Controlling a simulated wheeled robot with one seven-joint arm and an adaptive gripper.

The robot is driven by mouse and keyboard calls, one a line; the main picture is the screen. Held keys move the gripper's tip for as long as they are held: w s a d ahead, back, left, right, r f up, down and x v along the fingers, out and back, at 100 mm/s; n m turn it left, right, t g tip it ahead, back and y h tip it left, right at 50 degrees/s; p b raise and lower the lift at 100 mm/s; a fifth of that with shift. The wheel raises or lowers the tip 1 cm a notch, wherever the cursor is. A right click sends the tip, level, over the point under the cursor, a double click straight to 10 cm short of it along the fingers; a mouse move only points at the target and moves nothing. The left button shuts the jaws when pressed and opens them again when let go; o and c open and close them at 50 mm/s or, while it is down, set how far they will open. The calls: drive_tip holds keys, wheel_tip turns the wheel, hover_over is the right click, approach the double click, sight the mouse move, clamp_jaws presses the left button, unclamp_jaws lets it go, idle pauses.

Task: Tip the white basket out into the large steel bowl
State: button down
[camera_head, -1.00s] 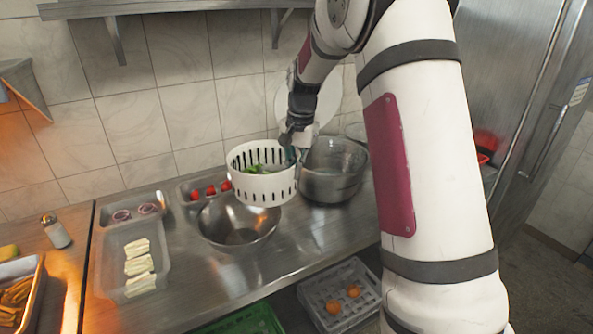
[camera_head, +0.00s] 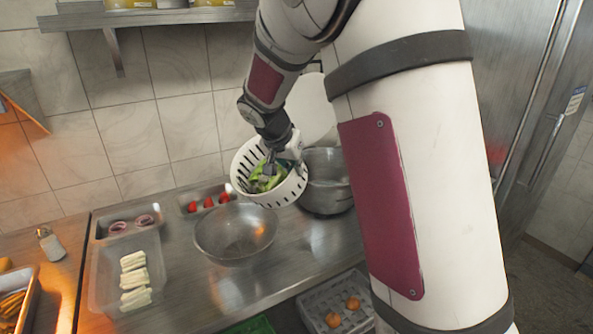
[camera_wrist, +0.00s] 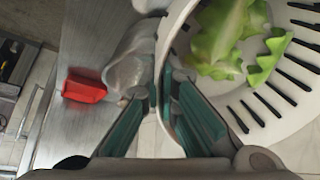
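The white slotted basket (camera_head: 241,170) is held up above the counter and tilted toward the viewer, with green lettuce leaves (camera_head: 266,176) inside. My gripper (camera_head: 282,162) is shut on the basket's right rim. In the wrist view the teal-padded fingers (camera_wrist: 165,105) straddle the basket wall (camera_wrist: 178,80), with the lettuce (camera_wrist: 225,38) beyond it. The large steel bowl (camera_head: 235,246) stands on the counter below and slightly left of the basket. It looks empty. The basket's far lower part hides a little of the bowl's back rim.
A second, deeper metal pot (camera_head: 330,195) stands right of the basket. Behind the bowl is a tray with red tomatoes (camera_head: 208,202). To the left are containers of onion rings (camera_head: 131,224) and white slices (camera_head: 135,275). A grey crate (camera_head: 338,305) sits below the counter's front.

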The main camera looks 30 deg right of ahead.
drive_tip(key=h+b, duration=0.1)
drive_tip(key=a+h+b, duration=0.1)
drive_tip(key=a+r+t+h+b, duration=0.1)
drive_tip(key=shift+s+a, duration=0.15)
drive_tip(key=shift+s, duration=0.1)
drive_tip(key=a+t+h+b, duration=0.1)
drive_tip(key=s+a+h+b, duration=0.1)
drive_tip(key=a+h, duration=0.1)
drive_tip(key=shift+s+f+n+t+h, duration=0.1)
drive_tip(key=shift+n+t+h, duration=0.2)
drive_tip(key=shift+t, duration=0.1)
drive_tip(key=s+a+f+n+t+h+b, duration=0.1)
drive_tip(key=s+a+f+t+h+b, duration=0.1)
drive_tip(key=a+h+b, duration=0.3)
drive_tip(key=s+a+f+n+t+h+b, duration=0.1)
drive_tip(key=s+a+f+t+h+b, duration=0.1)
drive_tip(key=a+h+b, duration=0.4)
drive_tip(key=shift+s+a+t+b, duration=0.45)
drive_tip(key=shift+a+t+b, duration=0.4)
drive_tip(key=shift+t+b, duration=0.75)
drive_tip(key=shift+f+h, duration=0.1)
drive_tip(key=shift+h, duration=0.2)
